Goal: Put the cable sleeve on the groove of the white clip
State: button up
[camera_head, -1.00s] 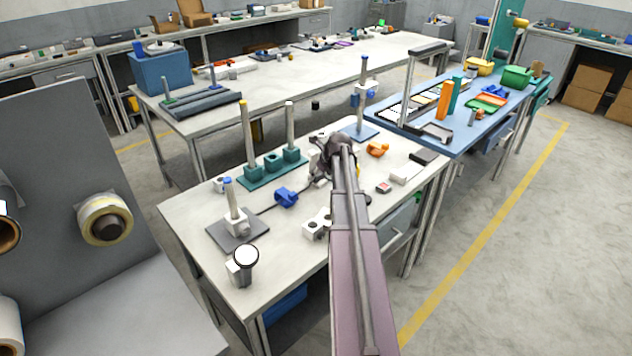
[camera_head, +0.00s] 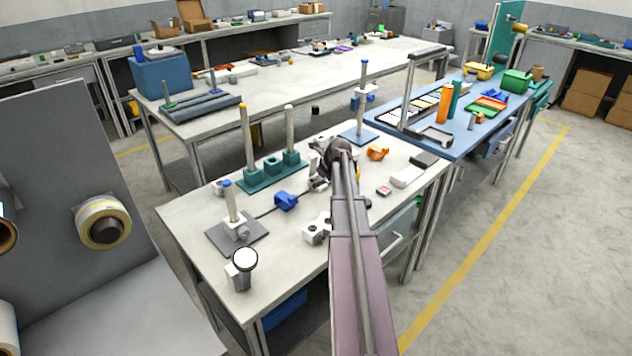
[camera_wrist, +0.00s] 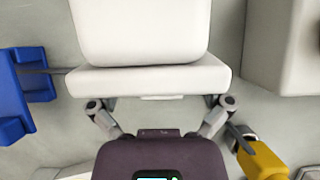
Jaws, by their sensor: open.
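My gripper (camera_head: 320,178) is low over the middle of the near table, mostly hidden by my arm in the head view. In the wrist view its dark fingers (camera_wrist: 160,105) are apart, beside a large white body (camera_wrist: 145,78) that fills the upper middle. I cannot tell whether this is the white clip or whether the fingers touch it. A blue clip (camera_head: 286,201) stands to the left, with a dark cable running past it; it also shows in the wrist view (camera_wrist: 14,97). I cannot make out the cable sleeve or the white clip's groove for certain.
A grey plate with a post (camera_head: 234,208) and a white block (camera_head: 317,229) lie at the front. A teal base with posts (camera_head: 271,167) stands behind. An orange part (camera_head: 377,153) lies right of my arm. A yellow part (camera_wrist: 263,162) is close to the right finger.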

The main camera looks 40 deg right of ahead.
aim_at(321, 185)
jog(key=shift+r, duration=0.15)
jog(key=p+v, duration=0.2)
jog(key=shift+s+r+p, duration=0.1)
jog(key=shift+r+p, duration=0.25)
jog(key=shift+r, duration=0.05)
jog(key=p+v, duration=0.8)
jog(key=v, duration=0.1)
jog(key=shift+s, duration=0.15)
dwell(1.5)
